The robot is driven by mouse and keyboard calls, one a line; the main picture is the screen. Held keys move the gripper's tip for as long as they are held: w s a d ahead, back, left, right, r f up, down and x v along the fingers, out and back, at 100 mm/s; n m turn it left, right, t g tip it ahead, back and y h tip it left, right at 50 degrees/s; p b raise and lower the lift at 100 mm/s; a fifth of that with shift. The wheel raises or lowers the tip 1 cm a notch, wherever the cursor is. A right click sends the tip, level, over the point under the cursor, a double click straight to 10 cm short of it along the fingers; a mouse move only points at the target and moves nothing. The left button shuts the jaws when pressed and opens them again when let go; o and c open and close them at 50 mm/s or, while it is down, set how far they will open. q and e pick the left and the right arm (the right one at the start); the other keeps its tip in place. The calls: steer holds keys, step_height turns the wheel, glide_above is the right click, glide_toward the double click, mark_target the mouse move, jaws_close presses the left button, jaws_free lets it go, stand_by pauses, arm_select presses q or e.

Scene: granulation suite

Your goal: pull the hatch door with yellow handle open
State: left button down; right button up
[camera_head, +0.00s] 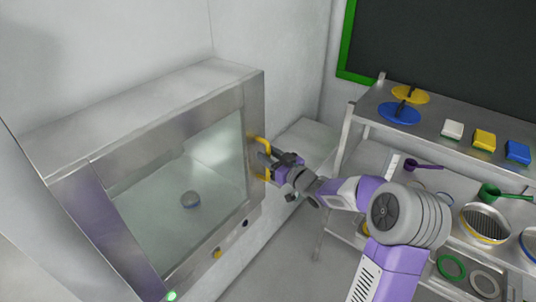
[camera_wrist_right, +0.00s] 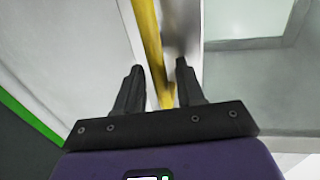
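The hatch door (camera_head: 175,195) is a glass pane in a metal frame on a steel box at the left, and it looks closed. Its yellow handle (camera_head: 263,141) is an upright bar on the right side of the frame. My right gripper (camera_head: 268,160) is at the handle. In the right wrist view the yellow handle (camera_wrist_right: 149,40) runs between the two spread fingers of my right gripper (camera_wrist_right: 159,68), with gaps seeming to show beside it. Part of the handle is hidden behind the gripper in the head view. My left gripper is not in view.
A green light (camera_head: 171,296) and buttons (camera_head: 218,253) sit below the door. A metal rack (camera_head: 352,108) with scoops, sieves and lids stands on the right. Some floor is free between.

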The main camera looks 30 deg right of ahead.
steer(key=shift+w, duration=0.3)
jaws_close()
